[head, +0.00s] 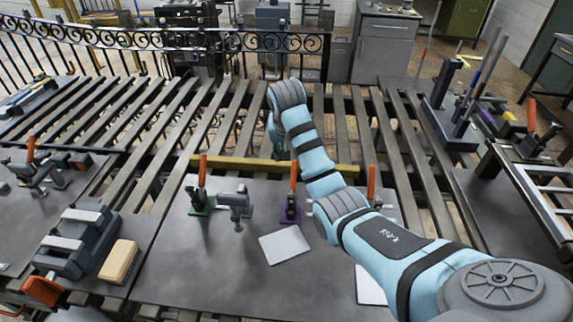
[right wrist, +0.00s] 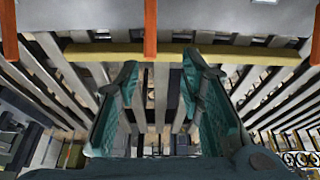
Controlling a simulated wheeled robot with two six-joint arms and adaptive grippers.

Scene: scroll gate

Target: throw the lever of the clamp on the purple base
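The clamp on the purple base (head: 291,213) stands on the grey table plate in the head view, with its orange lever (head: 294,177) upright. My right arm passes just right of it. My right gripper (head: 277,148) points down beyond the yellow bar, farther back than the clamp, partly hidden by my arm. In the right wrist view the gripper (right wrist: 160,62) is open and empty. An orange lever (right wrist: 150,30), the middle of three, shows past the fingertips, apart from them; its base is out of view. My left gripper is not in view.
A clamp on a green base (head: 198,203) stands to the left, with an upright orange lever. Another orange lever (head: 371,182) stands to the right, its base hidden by my arm. A yellow bar (head: 230,162) crosses behind them. A white sheet (head: 285,246) lies in front.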

